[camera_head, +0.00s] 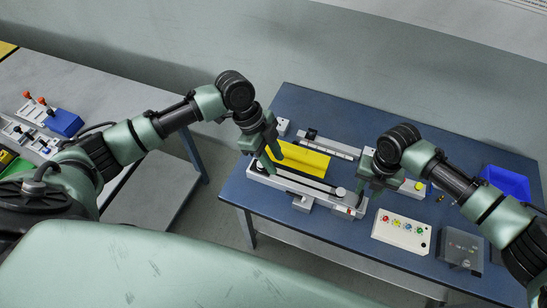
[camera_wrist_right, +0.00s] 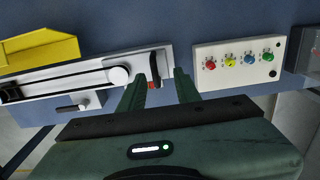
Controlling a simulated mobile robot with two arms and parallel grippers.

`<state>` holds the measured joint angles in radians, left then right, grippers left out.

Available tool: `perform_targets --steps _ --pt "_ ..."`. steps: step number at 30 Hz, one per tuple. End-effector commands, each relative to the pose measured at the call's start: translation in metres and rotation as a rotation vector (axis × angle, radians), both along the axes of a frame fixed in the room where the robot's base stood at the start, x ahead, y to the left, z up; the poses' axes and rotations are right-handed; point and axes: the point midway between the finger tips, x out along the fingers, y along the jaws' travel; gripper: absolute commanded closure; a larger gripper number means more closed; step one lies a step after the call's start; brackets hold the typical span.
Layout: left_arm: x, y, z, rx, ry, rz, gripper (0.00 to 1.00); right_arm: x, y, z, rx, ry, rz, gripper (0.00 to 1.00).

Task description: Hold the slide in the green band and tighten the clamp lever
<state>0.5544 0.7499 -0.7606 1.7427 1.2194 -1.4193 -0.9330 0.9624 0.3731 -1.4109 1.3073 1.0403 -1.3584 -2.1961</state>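The front rail (camera_head: 310,190) of the gantry lies on the blue table, with a black belt along it. A yellow slide piece (camera_head: 303,158) sits at its left part; it also shows in the right wrist view (camera_wrist_right: 40,48). My left gripper (camera_head: 268,156) is down at the slide's left end; I cannot tell whether its fingers are apart or shut on it. My right gripper (camera_head: 363,193) is at the rail's right end. In the right wrist view its fingers (camera_wrist_right: 158,80) are apart, with a black lever (camera_wrist_right: 155,68) and a small red mark between them. I cannot make out a green band.
A white panel with coloured buttons (camera_head: 402,231) is right of my right gripper. Beyond it are a grey box (camera_head: 460,250) and a blue bin (camera_head: 506,183). A second rail (camera_head: 325,145) lies behind. A side table (camera_head: 130,95) with small parts stands left.

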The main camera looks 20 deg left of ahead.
Motion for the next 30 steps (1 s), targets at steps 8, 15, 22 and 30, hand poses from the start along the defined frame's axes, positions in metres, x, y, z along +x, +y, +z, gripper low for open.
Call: perform_targets --steps 8,15,22,30 --pt "0.000 0.000 0.023 0.000 0.000 0.000 0.67 0.000 0.000 0.026 0.001 0.000 0.000 0.67" --pt "0.000 0.000 0.039 0.000 0.000 0.000 0.67 0.000 0.000 0.045 0.000 0.000 -0.001 0.67" --pt "0.000 0.000 0.040 0.000 0.000 0.000 0.67 0.000 0.000 0.046 0.000 0.001 -0.001 0.67" --pt "0.000 0.000 0.040 0.000 0.000 0.000 0.67 0.000 0.000 0.046 0.000 0.000 -0.001 0.67"
